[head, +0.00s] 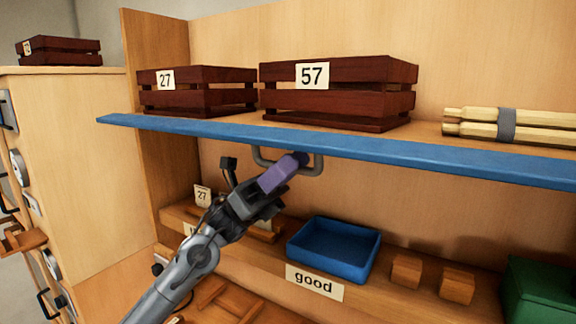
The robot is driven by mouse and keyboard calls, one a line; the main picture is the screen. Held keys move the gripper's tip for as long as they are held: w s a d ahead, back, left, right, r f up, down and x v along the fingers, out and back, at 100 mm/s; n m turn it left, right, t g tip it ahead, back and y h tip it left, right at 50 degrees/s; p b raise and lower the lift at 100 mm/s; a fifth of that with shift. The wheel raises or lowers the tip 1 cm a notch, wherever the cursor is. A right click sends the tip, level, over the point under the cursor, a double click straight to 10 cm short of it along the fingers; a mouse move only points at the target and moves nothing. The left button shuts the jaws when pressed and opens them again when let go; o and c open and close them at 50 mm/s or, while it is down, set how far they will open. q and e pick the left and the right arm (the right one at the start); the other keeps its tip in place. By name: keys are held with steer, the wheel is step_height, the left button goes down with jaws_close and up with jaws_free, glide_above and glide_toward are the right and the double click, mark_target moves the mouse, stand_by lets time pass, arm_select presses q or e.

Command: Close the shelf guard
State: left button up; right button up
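The shelf guard appears to be the long blue panel (220,131) along the front edge of the upper shelf. A grey U-shaped handle (318,166) hangs below its middle. My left gripper (290,166) reaches up from the lower left, and its purple finger overlaps the handle. The finger hides the middle of the handle, so I cannot tell whether the gripper closes around the bar or only lies in front of it. My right gripper is not in view.
On the upper shelf stand a dark red crate marked 27 (190,102), one marked 57 (345,100), and pale wooden rods (545,129). Below are a blue tray (335,273) over a "good" label, two wooden blocks (406,271) and a green box (540,290). A cabinet stands left.

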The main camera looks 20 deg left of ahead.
arm_select(q)
jaws_close()
steer(key=shift+n+t, duration=0.3)
